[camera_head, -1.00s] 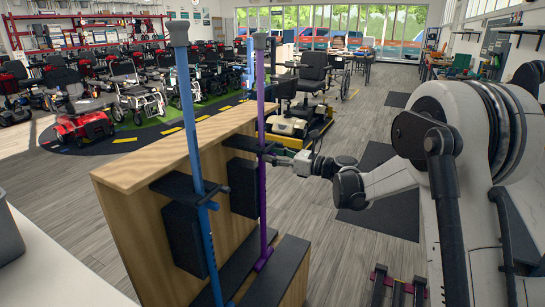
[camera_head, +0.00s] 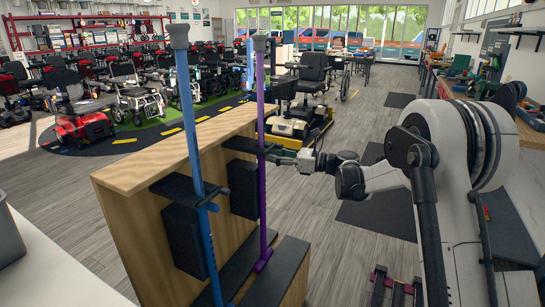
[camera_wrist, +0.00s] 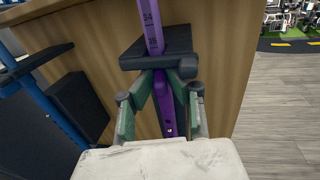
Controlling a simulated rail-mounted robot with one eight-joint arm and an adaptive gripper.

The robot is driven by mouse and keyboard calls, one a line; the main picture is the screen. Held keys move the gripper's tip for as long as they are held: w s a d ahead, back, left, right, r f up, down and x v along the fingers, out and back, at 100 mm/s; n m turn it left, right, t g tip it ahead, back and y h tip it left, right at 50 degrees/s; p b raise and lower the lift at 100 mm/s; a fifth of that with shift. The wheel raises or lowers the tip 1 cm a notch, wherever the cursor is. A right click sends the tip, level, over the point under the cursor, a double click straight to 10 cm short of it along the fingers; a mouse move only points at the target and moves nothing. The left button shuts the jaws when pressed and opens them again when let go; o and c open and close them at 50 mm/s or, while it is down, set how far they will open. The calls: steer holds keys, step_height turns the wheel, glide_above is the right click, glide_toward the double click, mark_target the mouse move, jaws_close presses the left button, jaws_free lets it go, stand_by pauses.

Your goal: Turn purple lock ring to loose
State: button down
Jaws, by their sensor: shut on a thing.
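The purple pole (camera_head: 261,205) stands upright through a black bracket on the wooden panel. It also shows in the wrist view (camera_wrist: 152,28), with numbers on its upper part. My gripper (camera_wrist: 166,92) has its green-padded fingers on both sides of the pole, just below the black bracket (camera_wrist: 160,52), and is shut on the purple part there. In the head view my gripper (camera_head: 279,156) reaches the pole from the right.
A blue pole (camera_head: 190,120) with its own bracket stands to the left, on the same wooden panel (camera_head: 130,174). Dark blocks (camera_head: 243,188) sit under the brackets. Open floor (camera_head: 335,255) lies to the right; scooters (camera_head: 85,122) stand behind.

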steer(key=shift+w+n+g+h+p, duration=0.15)
steer(key=shift+w+n+g+p, duration=0.25)
steer(key=shift+n+g, duration=1.15)
steer(key=shift+w+n+g+h+p, duration=0.1)
steer(key=shift+w+n+g+p, duration=0.55)
steer(key=shift+g, duration=1.55)
steer(key=shift+w+n+g+h+p, duration=0.1)
steer(key=shift+w+n+g+h, duration=0.1)
steer(key=shift+n+g, duration=1.45)
steer(key=shift+w+a+g, duration=0.1)
steer(key=shift+w+g, duration=0.05)
steer(key=shift+g, duration=0.55)
steer(key=c, duration=1.7)
jaws_free()
steer(key=shift+s+m+t, duration=0.2)
steer(key=shift+m+t, duration=0.05)
steer(key=shift+t, duration=0.25)
